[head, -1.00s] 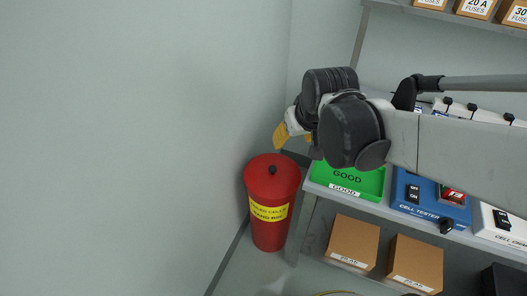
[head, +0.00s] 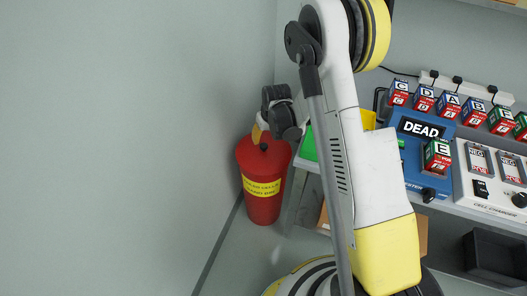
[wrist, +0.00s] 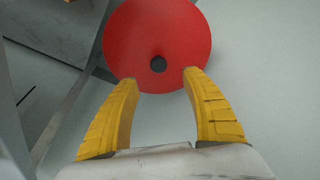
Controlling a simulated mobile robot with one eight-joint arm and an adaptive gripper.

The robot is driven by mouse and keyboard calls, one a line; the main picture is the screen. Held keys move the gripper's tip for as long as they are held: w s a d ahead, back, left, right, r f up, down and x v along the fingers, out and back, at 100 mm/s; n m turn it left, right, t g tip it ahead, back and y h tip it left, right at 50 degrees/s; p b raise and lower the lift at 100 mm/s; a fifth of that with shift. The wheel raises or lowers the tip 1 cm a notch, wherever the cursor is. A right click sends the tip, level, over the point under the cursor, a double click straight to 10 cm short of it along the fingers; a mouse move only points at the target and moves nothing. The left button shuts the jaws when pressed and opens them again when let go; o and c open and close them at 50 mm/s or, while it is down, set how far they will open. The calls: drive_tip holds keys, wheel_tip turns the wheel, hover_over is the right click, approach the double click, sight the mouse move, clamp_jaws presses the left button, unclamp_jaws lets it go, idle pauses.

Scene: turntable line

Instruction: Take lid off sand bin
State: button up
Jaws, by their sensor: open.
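The sand bin (head: 262,200) is a red cylinder with a yellow label, standing on the floor by the left wall. Its red lid (head: 254,156) is on top and has a dark round knob (head: 264,147). In the wrist view the lid (wrist: 135,35) fills the top middle, with its knob (wrist: 158,64) between and just beyond the fingertips. My gripper (wrist: 148,76) is open, its two yellow fingers apart and empty. In the head view the gripper is mostly hidden behind my dark wrist, close to the lid; a yellow finger (head: 257,133) shows above it.
A bench to the right of the bin carries a green tray (head: 308,146), a blue tester (head: 420,135) reading DEAD, a white charger (head: 490,178) and several labelled cells. A black crate (head: 492,255) is below. The wall is close on the left.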

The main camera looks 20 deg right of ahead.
sight(264, 146)
drive_tip(key=b+x, duration=0.4)
drive_tip(key=x, duration=0.6)
drive_tip(key=shift+d+b, duration=0.1)
drive_tip(key=shift+b, duration=0.25)
drive_tip(key=shift+r, duration=0.2)
clamp_jaws()
